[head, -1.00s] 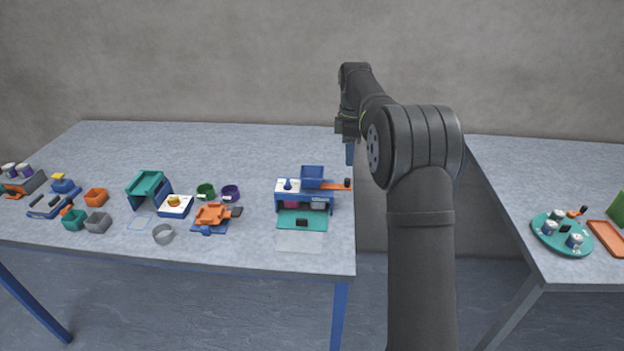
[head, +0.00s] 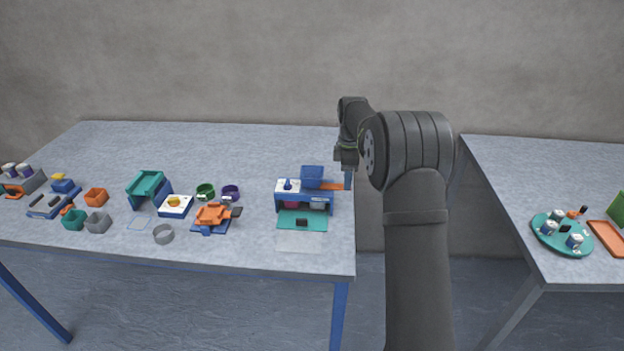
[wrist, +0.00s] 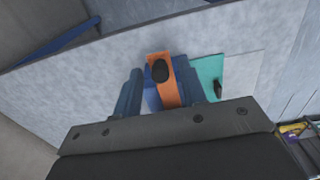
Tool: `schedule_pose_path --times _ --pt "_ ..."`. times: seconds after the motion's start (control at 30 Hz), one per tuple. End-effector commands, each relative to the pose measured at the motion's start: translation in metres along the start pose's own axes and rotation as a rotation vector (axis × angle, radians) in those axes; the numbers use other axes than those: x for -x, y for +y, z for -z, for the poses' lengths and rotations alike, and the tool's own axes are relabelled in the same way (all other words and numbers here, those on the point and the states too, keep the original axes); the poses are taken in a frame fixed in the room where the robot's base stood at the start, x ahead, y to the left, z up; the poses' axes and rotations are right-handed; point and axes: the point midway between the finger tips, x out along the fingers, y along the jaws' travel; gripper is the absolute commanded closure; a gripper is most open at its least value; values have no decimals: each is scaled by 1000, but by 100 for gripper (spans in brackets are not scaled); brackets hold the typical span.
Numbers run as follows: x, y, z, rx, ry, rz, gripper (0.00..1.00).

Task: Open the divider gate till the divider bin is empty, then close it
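The divider station (head: 322,197) is a blue stand with a white top panel at the table's right part. A blue bin (head: 312,173) stands on top of it; I cannot see its contents. The divider gate (head: 331,187) is an orange bar sticking out to the right under the bin. In the wrist view the orange gate (wrist: 167,92) and its black knob (wrist: 160,70) lie between my two blue fingers. My gripper (head: 348,178) is open around the gate's outer end, with gaps on both sides. In the head view the knob is hidden behind my gripper.
A teal tray (head: 290,221) with a small black block lies in front of the station. The table's right edge is close by my gripper. The table behind the station is clear.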

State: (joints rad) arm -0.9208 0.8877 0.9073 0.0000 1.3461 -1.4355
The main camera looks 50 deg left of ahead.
Motion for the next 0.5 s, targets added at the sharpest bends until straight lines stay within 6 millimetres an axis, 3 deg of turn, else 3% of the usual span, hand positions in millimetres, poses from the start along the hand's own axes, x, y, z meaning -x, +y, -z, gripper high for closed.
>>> schedule_pose_path --times 0.1,0.3,0.5 --pt "0 0 0 0 0 0 66" --pt "0 0 0 0 0 0 100" --pt "0 0 2 1 0 0 100"
